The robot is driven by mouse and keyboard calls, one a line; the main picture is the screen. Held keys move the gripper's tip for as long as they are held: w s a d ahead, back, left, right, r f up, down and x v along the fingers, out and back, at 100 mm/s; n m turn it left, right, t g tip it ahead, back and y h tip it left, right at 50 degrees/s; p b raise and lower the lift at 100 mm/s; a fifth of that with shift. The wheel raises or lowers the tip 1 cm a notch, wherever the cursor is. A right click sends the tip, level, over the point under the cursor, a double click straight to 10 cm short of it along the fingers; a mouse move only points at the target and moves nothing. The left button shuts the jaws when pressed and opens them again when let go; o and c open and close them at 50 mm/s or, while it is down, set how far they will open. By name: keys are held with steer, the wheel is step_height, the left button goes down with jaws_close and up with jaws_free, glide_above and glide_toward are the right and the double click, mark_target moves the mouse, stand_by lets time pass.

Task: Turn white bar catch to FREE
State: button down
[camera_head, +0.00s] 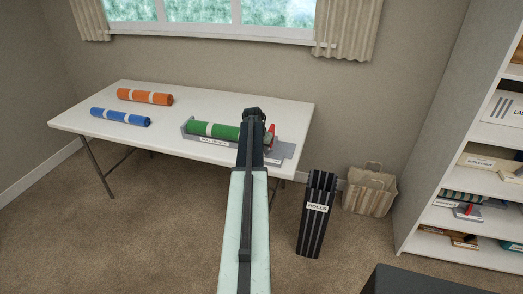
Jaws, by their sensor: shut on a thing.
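A green roll (214,130) with a white band lies in a grey holder (200,137) on the white table. The holder has a label on its front that is too small to read. My gripper (254,116) is at the right end of the holder, shut, with the catch at its jaws. My arm hides most of the catch, so its white bar and its setting cannot be read. A small red part (270,131) shows just right of my gripper.
An orange roll (145,97) and a blue roll (120,117) lie on the left of the table (90,99). A black bin (317,215) labelled ROLLS stands on the floor, with a bag (370,191) and a shelf (430,215) to its right.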

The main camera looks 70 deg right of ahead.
steer(key=n, duration=0.1)
steer(key=s+n+t, duration=0.1)
steer(key=n, duration=0.1)
steer(key=shift+s+n, duration=0.25)
steer(key=shift+n, duration=0.05)
steer(key=shift+s+d+n+t+y, duration=0.2)
steer(key=shift+s+n+t, duration=0.15)
steer(key=shift+n, duration=0.6)
steer(key=shift+s+d+n+t+y, duration=0.15)
steer(key=shift+n+t, duration=0.3)
steer(key=shift+n, duration=0.5)
steer(key=shift+s, duration=0.1)
steer(key=c, duration=1.4)
jaws_free()
steer(key=shift+o, duration=0.2)
steer(key=shift+r, duration=0.1)
steer(key=p+v, duration=0.7)
steer(key=shift+r, duration=0.25)
steer(key=shift+s+a, duration=0.15)
